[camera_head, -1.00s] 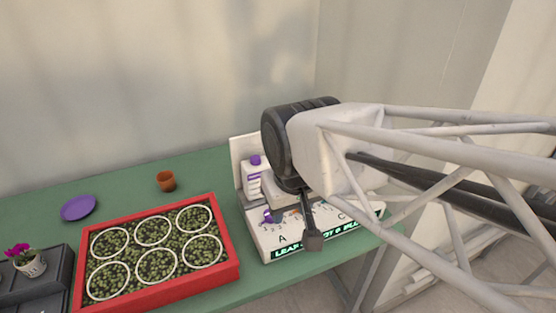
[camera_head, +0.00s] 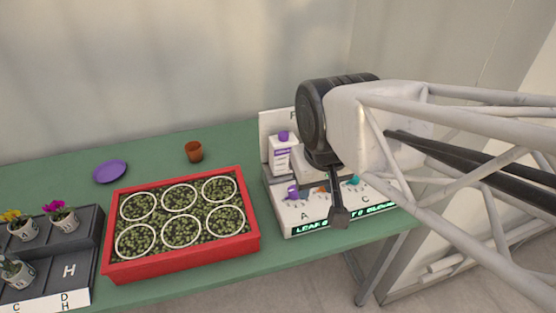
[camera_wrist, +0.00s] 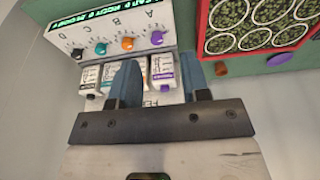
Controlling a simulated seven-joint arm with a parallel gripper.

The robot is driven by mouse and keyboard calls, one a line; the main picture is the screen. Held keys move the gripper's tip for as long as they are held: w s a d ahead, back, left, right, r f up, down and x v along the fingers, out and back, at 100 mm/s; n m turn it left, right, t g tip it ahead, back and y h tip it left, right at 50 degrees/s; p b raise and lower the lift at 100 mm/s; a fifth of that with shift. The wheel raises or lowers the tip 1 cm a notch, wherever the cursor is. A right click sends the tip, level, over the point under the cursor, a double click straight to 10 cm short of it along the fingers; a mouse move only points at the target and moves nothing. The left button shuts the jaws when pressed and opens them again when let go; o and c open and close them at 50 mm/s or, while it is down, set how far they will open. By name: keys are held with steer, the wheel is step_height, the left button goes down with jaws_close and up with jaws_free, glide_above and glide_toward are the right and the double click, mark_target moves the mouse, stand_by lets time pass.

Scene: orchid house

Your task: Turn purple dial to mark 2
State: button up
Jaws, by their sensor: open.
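The purple dial (camera_head: 292,191) sits above the letter A on the white control panel (camera_head: 290,216). It also shows in the wrist view (camera_wrist: 157,38), upside down, at the end of a row of dials. Its pointer is too small to read, and I cannot make out the marks around it. My gripper (camera_head: 338,216) hangs over the panel, to the right of the purple dial and apart from it. In the wrist view my gripper (camera_wrist: 158,70) has its two blue-grey fingers spread with nothing held. In the head view it hides part of the panel.
Orange (camera_wrist: 127,44), teal (camera_wrist: 100,48) and black (camera_wrist: 77,54) dials share the panel. A purple-capped bottle (camera_head: 284,154) stands behind it, among several white bottles. A red-framed tray (camera_head: 186,258) of seedlings lies left. A purple saucer (camera_head: 110,172) and clay pot (camera_head: 193,151) stand farther back.

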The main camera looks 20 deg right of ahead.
steer(key=o, duration=0.4)
steer(key=shift+w, duration=0.1)
steer(key=m+h, duration=0.3)
steer(key=m, duration=0.6)
glide_toward(294, 189)
steer(key=shift+d+f+t, duration=0.2)
steer(key=shift+f+t, duration=0.1)
steer(key=shift+f, duration=0.3)
steer(key=shift+f, duration=0.15)
steer(key=shift+x, duration=3.7)
steer(key=shift+c, duration=0.2)
steer(key=c, duration=0.8)
